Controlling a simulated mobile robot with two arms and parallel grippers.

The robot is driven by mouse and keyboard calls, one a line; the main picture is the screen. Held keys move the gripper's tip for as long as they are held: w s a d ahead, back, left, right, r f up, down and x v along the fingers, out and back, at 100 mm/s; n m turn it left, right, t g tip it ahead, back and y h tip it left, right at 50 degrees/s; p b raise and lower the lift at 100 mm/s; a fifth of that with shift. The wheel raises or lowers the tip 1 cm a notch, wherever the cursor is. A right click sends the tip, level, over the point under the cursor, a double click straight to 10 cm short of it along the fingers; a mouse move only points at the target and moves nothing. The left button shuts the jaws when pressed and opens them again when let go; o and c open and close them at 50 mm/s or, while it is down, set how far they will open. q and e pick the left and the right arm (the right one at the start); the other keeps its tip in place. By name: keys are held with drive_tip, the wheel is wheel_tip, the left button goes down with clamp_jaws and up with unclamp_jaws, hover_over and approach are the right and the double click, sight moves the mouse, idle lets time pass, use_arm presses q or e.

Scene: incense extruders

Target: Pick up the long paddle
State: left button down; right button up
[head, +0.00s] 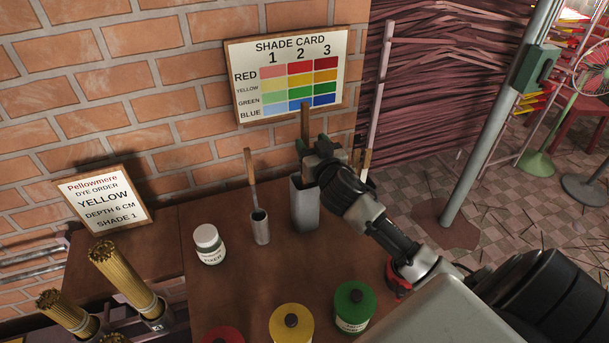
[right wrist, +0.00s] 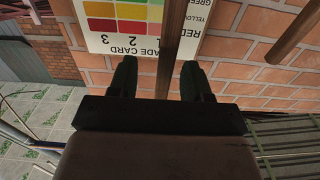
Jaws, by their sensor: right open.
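A long wooden paddle (head: 305,122) stands upright in a tall grey metal holder (head: 305,207), its top in front of the shade card. My right gripper (head: 311,150) is open at the paddle's shaft, just above the holder. In the right wrist view the shaft (right wrist: 166,62) runs between the two spread fingers (right wrist: 160,75), with gaps visible on both sides. A shorter-looking wooden paddle (head: 250,167) stands in a small grey cylinder (head: 260,227) to the left. The lower part of the long paddle is hidden in the holder. My left gripper is not in view.
A white jar (head: 209,244) stands left of the cylinder. Yellow (head: 291,325) and green (head: 353,306) lidded pots stand at the front. The shade card (head: 290,75) hangs on the brick wall close behind. The order sign (head: 103,200) and incense bundles (head: 125,278) are at left.

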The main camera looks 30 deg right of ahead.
sight(306, 139)
drive_tip(key=x, duration=0.1)
drive_tip(key=p+x, duration=0.1)
drive_tip(key=x, duration=0.2)
drive_tip(key=shift+w+a+r, duration=0.15)
drive_tip(key=shift+a, duration=0.25)
drive_tip(key=shift+w+d, duration=0.1)
drive_tip(key=shift+w, duration=0.25)
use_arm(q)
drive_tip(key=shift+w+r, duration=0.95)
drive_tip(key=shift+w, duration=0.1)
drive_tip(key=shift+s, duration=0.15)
use_arm(e)
drive_tip(key=shift+s, duration=0.1)
drive_tip(key=shift+c, duration=1.3)
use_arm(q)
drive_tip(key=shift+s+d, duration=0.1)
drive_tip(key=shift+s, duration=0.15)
use_arm(e)
clamp_jaws()
